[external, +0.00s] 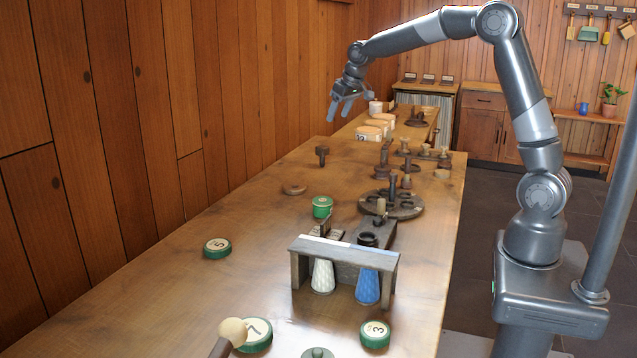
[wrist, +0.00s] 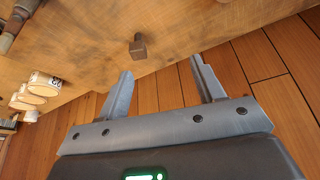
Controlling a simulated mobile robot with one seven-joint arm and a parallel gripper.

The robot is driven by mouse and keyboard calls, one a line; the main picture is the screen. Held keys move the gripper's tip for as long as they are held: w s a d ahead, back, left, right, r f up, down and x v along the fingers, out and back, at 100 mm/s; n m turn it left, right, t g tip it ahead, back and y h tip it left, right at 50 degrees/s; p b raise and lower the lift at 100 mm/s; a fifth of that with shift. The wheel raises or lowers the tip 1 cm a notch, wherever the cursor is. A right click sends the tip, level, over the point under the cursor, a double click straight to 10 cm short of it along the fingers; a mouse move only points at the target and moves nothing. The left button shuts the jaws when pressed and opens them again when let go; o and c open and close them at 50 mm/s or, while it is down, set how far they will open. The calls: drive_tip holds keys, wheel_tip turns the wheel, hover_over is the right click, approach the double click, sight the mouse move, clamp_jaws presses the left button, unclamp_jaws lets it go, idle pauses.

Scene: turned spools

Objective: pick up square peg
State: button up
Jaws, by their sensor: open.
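The square peg, a small dark brown wooden piece with a blocky square head (external: 322,151), stands alone on the tabletop near the wall side. It also shows in the wrist view as a square-headed peg (wrist: 138,47), just beyond my fingertips and nearer the left finger. My gripper (external: 340,110) is open and empty, raised well above the table and near the wood wall. In the wrist view my two fingers (wrist: 160,68) are spread wide with nothing between them. The peg is apart from both fingers.
A rack with white and blue spools (external: 345,254) stands at the front. A round dark tray (external: 405,211) with upright pieces sits at the right. Green numbered discs (external: 217,248) lie around. The table around the peg is clear.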

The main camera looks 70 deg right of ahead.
drive_tip(key=m, duration=0.1)
approach(323, 147)
drive_tip(key=w+f, duration=0.1)
drive_tip(key=f, duration=0.1)
drive_tip(key=x, duration=1)
drive_tip(key=shift+w+d+f, duration=0.1)
drive_tip(key=shift+d+f, duration=0.25)
drive_tip(key=shift+d, duration=0.1)
drive_tip(key=shift+c, duration=0.3)
drive_tip(key=c, duration=1)
drive_tip(key=shift+r, duration=0.15)
